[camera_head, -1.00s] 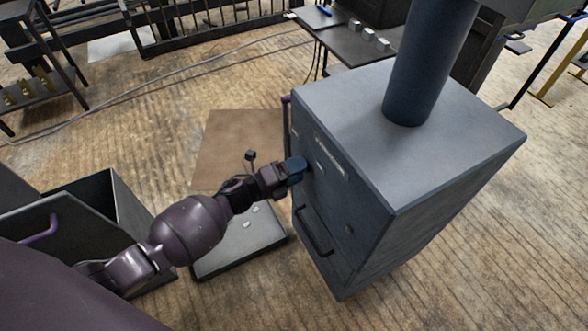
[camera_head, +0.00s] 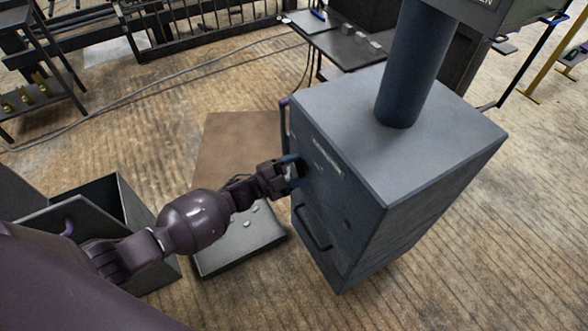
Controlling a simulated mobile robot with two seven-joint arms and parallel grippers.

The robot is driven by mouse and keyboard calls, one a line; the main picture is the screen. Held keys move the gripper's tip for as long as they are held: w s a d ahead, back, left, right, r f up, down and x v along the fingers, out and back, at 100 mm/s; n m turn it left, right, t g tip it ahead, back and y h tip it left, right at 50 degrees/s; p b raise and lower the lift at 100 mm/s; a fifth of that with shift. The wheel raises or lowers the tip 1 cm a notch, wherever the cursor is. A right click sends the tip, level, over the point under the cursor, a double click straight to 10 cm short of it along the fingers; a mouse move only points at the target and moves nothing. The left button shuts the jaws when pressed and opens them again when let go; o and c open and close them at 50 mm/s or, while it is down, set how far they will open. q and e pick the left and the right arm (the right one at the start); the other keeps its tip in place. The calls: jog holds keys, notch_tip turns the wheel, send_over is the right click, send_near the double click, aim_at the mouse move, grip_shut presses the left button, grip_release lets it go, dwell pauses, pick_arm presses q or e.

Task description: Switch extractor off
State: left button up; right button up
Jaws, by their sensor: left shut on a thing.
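The extractor (camera_head: 345,190) is a dark blue-grey box with a thick round duct (camera_head: 412,65) rising from its top. Its front panel faces my left arm and carries a pale label strip (camera_head: 328,163), a small round knob (camera_head: 347,224) and a dark handle (camera_head: 312,228) low down. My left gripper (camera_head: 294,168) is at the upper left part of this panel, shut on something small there. The fingers hide the thing held, probably a switch, and its position cannot be told. My right gripper is not in view.
A low tray (camera_head: 240,248) with small pale pieces lies on the wooden floor below my left forearm. An open dark bin (camera_head: 118,205) stands at the left. A side table (camera_head: 345,45) with small blocks is behind the extractor.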

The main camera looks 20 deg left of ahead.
pick_arm(q)
jog(key=shift+n, duration=0.5)
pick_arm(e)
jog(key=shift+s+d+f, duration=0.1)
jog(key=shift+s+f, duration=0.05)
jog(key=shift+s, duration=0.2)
pick_arm(q)
jog(key=o, duration=0.7)
jog(key=shift+o, duration=1.1)
jog(key=shift+s+a, duration=0.35)
jog(key=shift+s, duration=0.05)
jog(key=p+v, duration=0.1)
jog(key=v, duration=0.8)
jog(key=shift+s+a+p, duration=0.25)
jog(key=shift+s+p, duration=0.1)
jog(key=shift+p, duration=0.05)
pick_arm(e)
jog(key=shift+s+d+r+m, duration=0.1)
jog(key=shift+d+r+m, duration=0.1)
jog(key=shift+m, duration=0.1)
